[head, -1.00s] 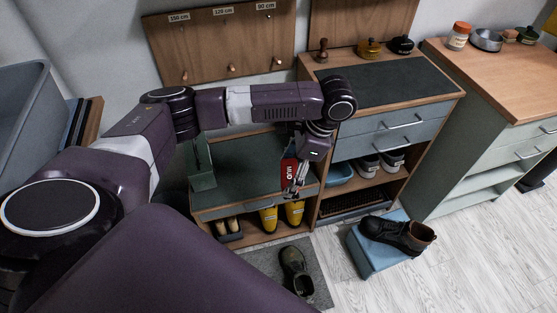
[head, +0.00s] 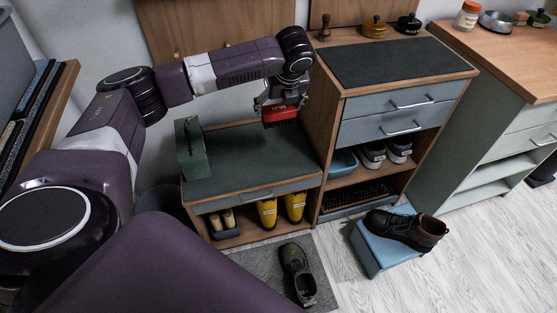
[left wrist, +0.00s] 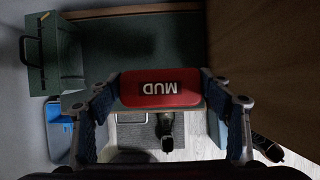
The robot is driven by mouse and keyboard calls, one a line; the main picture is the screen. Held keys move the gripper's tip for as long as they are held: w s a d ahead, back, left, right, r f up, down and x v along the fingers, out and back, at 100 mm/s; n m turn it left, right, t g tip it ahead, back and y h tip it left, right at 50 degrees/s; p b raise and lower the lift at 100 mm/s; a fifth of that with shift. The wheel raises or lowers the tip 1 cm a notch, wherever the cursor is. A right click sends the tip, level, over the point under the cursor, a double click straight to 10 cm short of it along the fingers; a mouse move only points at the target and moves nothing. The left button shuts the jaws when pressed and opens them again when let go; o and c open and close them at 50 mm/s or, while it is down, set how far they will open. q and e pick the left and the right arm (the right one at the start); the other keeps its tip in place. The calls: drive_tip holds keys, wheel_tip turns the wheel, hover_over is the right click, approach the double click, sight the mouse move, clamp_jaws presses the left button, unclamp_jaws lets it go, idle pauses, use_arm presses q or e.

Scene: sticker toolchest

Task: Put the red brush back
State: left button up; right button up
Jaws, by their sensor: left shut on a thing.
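The red brush (head: 283,115) with a "MUD" label is held by my left gripper (head: 278,105), above the back right part of the low bench's dark green top (head: 235,163). In the left wrist view the brush (left wrist: 160,88) lies crosswise between the two fingers, its label upside down. The fingers are shut on its two ends. Any bristles are hidden. My right gripper is not in view.
A green box with a handle (head: 191,150) stands on the bench's left end. A taller cabinet (head: 399,105) with two shut drawers rises close on the right. Yellow boots (head: 267,212) sit below the bench. A dark shoe sits on a blue stool (head: 374,252).

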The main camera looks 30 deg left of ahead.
use_arm(q)
wheel_tip(320, 180, down, 15)
drive_tip(key=b, duration=0.3)
drive_tip(key=shift+r, duration=0.15)
drive_tip(key=shift+f+b, duration=0.75)
drive_tip(key=shift+f, duration=1.4)
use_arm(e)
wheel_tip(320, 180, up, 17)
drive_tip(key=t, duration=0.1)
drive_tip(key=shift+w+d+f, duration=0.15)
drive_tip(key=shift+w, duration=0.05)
use_arm(q)
drive_tip(key=o, duration=1)
drive_tip(key=shift+f, duration=0.1)
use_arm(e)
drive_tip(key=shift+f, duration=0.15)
